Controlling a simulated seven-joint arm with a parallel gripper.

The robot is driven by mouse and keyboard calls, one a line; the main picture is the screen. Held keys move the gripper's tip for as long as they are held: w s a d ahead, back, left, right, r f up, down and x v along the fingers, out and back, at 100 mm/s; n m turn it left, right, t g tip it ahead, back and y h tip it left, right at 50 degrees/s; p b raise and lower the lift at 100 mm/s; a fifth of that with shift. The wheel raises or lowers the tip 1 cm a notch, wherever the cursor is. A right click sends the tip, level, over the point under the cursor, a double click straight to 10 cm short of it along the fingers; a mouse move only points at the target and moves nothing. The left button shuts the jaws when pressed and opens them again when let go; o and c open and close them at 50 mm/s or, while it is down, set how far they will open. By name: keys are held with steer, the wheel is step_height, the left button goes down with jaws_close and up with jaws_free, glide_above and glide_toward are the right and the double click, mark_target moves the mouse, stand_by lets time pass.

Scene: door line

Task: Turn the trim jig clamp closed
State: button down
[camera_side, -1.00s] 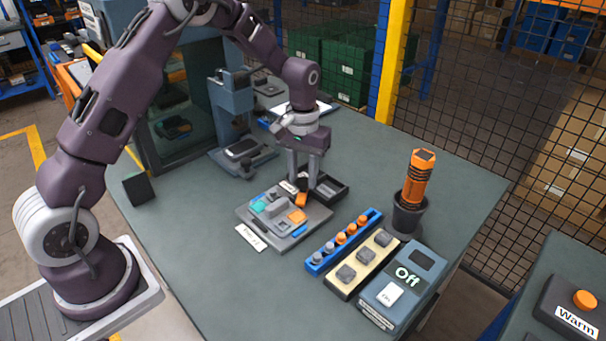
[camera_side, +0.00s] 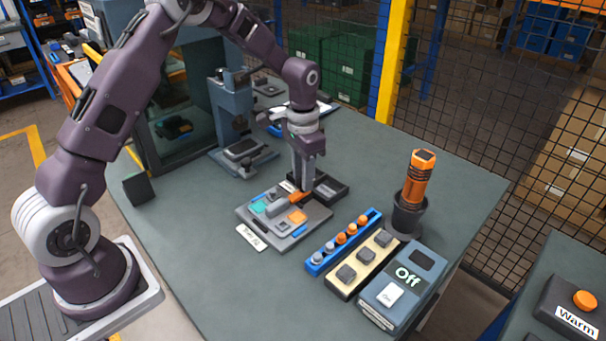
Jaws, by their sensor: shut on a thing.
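The trim jig (camera_side: 314,222) is a grey plate on the table, left of centre, with a teal piece, an orange square and blue strips on it. Its clamp has an orange handle (camera_side: 297,198) at the far edge of the plate, beside a grey block. My gripper (camera_side: 302,187) points straight down there, its fingers close together on the orange handle. The fingertips partly hide the handle's far end.
A black tray (camera_side: 333,191) sits right behind the jig. A blue rack with several pegs (camera_side: 318,261), a cream block strip (camera_side: 344,285), an "Off" box (camera_side: 383,310) and an orange tool in a black cup (camera_side: 408,216) stand to the right.

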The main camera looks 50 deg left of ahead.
stand_by(0.5)
steer(key=c, duration=1)
jaws_free()
steer(key=shift+c, duration=0.2)
step_height(320, 180, up, 7)
steer(key=shift+r, duration=0.1)
